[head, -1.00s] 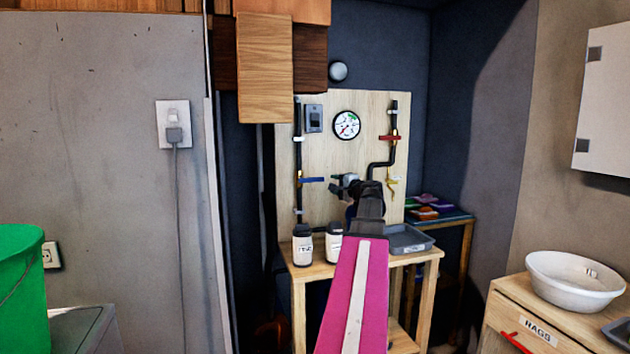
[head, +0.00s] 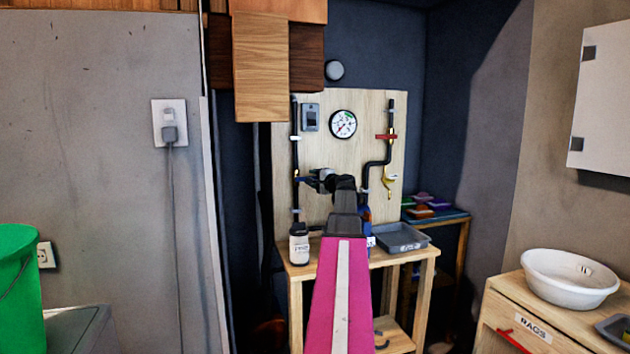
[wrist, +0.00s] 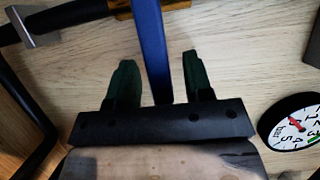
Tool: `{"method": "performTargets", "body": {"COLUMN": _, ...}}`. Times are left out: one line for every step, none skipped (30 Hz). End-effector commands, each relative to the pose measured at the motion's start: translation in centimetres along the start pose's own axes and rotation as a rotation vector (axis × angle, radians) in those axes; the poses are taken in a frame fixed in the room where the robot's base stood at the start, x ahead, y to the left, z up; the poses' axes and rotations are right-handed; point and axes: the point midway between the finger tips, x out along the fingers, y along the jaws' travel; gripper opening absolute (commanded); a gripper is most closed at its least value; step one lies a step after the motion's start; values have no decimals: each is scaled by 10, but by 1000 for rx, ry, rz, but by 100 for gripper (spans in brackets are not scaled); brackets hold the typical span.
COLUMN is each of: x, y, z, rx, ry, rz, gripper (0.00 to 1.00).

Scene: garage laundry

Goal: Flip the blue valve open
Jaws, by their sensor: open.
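The blue valve (head: 303,179) is on the black pipe at the left of the wooden board. In the head view, its lever is mostly hidden by my gripper (head: 314,181). In the wrist view, the blue lever (wrist: 151,40) runs from the dark pipe at the top down between the two green fingers of my gripper (wrist: 158,60). The fingers are open, one on each side of the lever, with a visible gap on both sides. The lever lies across the pipe.
A pressure gauge (head: 343,124) and a switch box (head: 310,117) are above. A red valve (head: 386,137) is on the right pipe. A white bottle (head: 299,245) and a grey tray (head: 401,238) stand on the bench below. Wooden cabinets (head: 262,68) hang above left.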

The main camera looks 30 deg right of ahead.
Motion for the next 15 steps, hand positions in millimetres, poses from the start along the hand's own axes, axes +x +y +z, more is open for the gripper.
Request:
{"method": "performTargets", "body": {"x": 0, "y": 0, "z": 0, "rx": 0, "ry": 0, "rz": 0, "gripper": 47}}
{"method": "performTargets", "body": {"x": 0, "y": 0, "z": 0, "rx": 0, "ry": 0, "rz": 0, "gripper": 47}}
{"method": "performTargets", "body": {"x": 0, "y": 0, "z": 0, "rx": 0, "ry": 0, "rz": 0, "gripper": 37}}
{"method": "performTargets", "body": {"x": 0, "y": 0, "z": 0, "rx": 0, "ry": 0, "rz": 0, "gripper": 27}}
{"method": "performTargets", "body": {"x": 0, "y": 0, "z": 0, "rx": 0, "ry": 0, "rz": 0, "gripper": 18}}
{"method": "performTargets", "body": {"x": 0, "y": 0, "z": 0, "rx": 0, "ry": 0, "rz": 0, "gripper": 4}}
{"method": "performTargets", "body": {"x": 0, "y": 0, "z": 0, "rx": 0, "ry": 0, "rz": 0, "gripper": 0}}
{"method": "performTargets", "body": {"x": 0, "y": 0, "z": 0, "rx": 0, "ry": 0, "rz": 0, "gripper": 0}}
{"method": "performTargets", "body": {"x": 0, "y": 0, "z": 0, "rx": 0, "ry": 0, "rz": 0, "gripper": 0}}
{"method": "performTargets", "body": {"x": 0, "y": 0, "z": 0, "rx": 0, "ry": 0, "rz": 0, "gripper": 0}}
{"method": "performTargets", "body": {"x": 0, "y": 0, "z": 0, "rx": -1, "ry": 0, "rz": 0, "gripper": 0}}
{"method": "performTargets", "body": {"x": 0, "y": 0, "z": 0, "rx": -2, "ry": 0, "rz": 1, "gripper": 0}}
{"method": "performTargets", "body": {"x": 0, "y": 0, "z": 0, "rx": -4, "ry": 0, "rz": 2, "gripper": 0}}
{"method": "performTargets", "body": {"x": 0, "y": -1, "z": 0, "rx": -7, "ry": 0, "rz": 3, "gripper": 0}}
{"method": "performTargets", "body": {"x": 0, "y": -1, "z": 0, "rx": -13, "ry": 0, "rz": 5, "gripper": 0}}
